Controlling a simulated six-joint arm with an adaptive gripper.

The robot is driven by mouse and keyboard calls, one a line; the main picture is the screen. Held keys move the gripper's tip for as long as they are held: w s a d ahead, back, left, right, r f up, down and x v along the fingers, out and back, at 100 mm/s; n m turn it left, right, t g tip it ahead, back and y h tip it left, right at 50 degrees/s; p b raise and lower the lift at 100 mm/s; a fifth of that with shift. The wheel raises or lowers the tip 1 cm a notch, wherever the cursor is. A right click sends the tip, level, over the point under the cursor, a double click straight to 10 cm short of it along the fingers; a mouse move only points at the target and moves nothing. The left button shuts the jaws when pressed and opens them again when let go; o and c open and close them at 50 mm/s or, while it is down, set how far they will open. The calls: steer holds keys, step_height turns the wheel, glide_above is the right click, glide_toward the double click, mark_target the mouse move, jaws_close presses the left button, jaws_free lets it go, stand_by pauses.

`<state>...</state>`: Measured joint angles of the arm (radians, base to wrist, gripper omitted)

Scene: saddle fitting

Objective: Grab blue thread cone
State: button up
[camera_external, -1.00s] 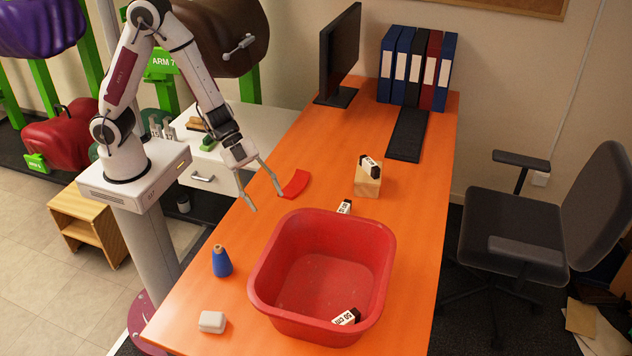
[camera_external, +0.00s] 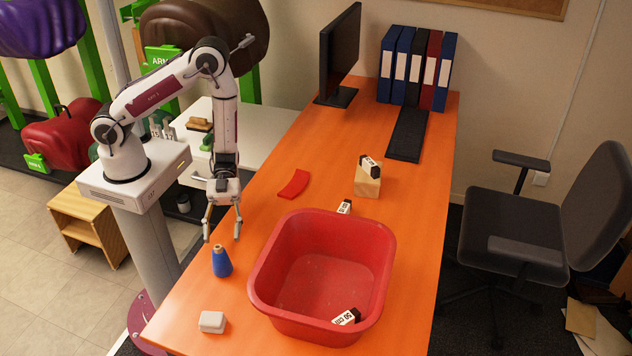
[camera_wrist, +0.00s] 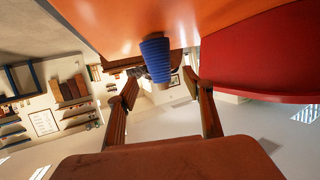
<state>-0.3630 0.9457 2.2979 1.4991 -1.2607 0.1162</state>
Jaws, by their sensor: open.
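The blue thread cone (camera_external: 221,262) stands upright on the orange table near its left edge, left of the red tub. It has a tan tip. In the wrist view the blue cone (camera_wrist: 155,58) appears upside down, beyond and between my fingers. My gripper (camera_external: 221,237) is open and empty, pointing down just behind and above the cone. In the wrist view its two fingers (camera_wrist: 163,108) are spread wide apart, and the cone is not between the pads.
A large red tub (camera_external: 325,272) stands right of the cone, with a labelled block (camera_external: 346,317) inside. A whitish block (camera_external: 212,322) lies in front of the cone. A red curved piece (camera_external: 294,184) and a wooden block (camera_external: 367,180) lie farther back.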

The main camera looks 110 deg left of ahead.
mark_target(220, 257)
steer(key=shift+s+d, duration=0.1)
steer(key=shift+s, duration=0.1)
stand_by(0.3)
steer(key=shift+w+d+f, duration=0.15)
steer(key=shift+w+d, duration=0.05)
steer(key=shift+d, duration=0.25)
steer(key=shift+x, duration=0.8)
steer(key=shift+d, duration=0.1)
steer(key=shift+x, duration=2.5)
steer(key=shift+w, duration=0.2)
steer(key=c, duration=1.3)
